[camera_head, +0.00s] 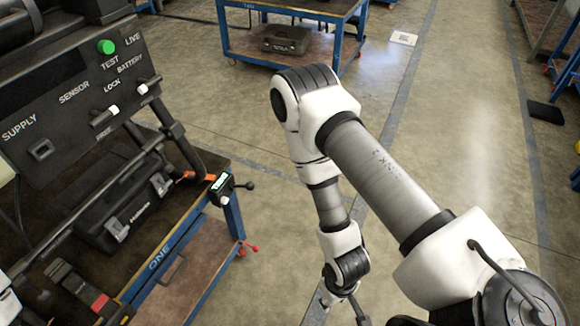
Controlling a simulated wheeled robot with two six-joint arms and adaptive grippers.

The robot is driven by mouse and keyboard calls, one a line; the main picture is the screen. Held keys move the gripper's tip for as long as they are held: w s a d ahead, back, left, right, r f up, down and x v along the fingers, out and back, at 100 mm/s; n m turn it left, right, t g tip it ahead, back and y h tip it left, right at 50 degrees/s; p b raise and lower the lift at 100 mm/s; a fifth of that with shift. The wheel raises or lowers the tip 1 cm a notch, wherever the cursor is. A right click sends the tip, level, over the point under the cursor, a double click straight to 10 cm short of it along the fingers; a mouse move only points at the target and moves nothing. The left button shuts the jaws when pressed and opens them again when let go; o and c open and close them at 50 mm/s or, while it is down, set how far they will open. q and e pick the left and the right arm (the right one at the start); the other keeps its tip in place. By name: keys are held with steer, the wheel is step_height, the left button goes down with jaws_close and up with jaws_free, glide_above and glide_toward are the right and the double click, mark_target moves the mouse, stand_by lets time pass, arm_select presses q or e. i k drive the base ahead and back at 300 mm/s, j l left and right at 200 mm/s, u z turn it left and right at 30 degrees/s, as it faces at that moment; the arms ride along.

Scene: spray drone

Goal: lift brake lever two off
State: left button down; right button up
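A small red lever (248,248) sticks out low at the leg of the blue-framed cart (160,252), which is marked "ONE". A dark box with a lit green label (220,183) sits at the cart's top corner, with a black-knobbed lever (245,186) pointing right. I cannot tell which of these is brake lever two; no such marking is readable. My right arm comes in from the right and bends down at the middle. Its gripper (345,308) is cut off by the bottom edge, well right of the cart. My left gripper cannot be made out.
A dark control panel (60,100) with a green button (105,46) rises over the cart. A black case (125,208) lies on the cart. A second blue cart (290,62) stands behind. The floor between is open.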

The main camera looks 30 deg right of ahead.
mark_target(255, 248)
steer(key=l+z, duration=0.4)
steer(key=l+u, duration=0.2)
steer(key=u, duration=0.25)
steer(key=l+u, duration=0.2)
steer(key=u, duration=0.25)
steer(key=l+u, duration=0.2)
steer(key=u, duration=0.25)
